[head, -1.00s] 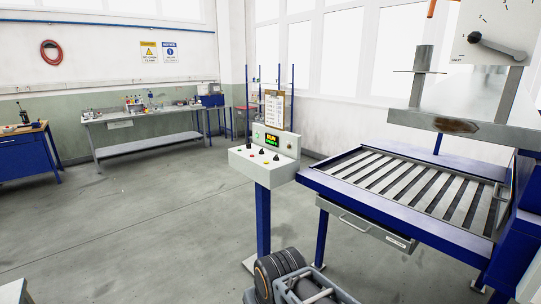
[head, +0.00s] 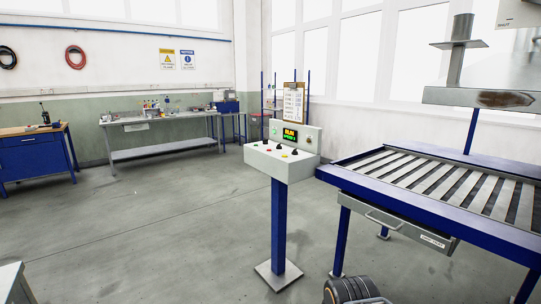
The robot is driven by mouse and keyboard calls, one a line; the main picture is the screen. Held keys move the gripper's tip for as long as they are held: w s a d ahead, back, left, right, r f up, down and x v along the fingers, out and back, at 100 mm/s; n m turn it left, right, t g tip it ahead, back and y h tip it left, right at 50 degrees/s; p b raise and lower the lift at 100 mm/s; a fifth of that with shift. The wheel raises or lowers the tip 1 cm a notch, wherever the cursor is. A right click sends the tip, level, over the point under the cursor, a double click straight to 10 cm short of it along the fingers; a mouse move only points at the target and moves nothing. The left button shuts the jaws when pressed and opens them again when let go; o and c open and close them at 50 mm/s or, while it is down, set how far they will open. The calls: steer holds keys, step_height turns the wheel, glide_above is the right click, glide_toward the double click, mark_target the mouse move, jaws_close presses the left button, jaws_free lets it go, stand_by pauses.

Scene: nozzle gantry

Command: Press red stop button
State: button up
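A light grey control box (head: 281,162) stands on a blue post (head: 279,225) near the middle of the head view. Its sloped top carries several small knobs and buttons, with small red and yellow-green spots among them. They are too small to tell clearly which one is the red stop button. Behind them, an upright panel holds a small display (head: 290,135) lit in yellow and green, which seems to read RUN. My gripper is not in view, so its distance from the box and its state are hidden.
A blue-framed slatted table (head: 425,205) with a drawer (head: 400,232) stands just right of the box. A dark ribbed wheel-like thing (head: 343,290) sits low in front. The post has a flat foot plate (head: 278,275). The floor (head: 150,230) left of it is open. Benches line the back wall.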

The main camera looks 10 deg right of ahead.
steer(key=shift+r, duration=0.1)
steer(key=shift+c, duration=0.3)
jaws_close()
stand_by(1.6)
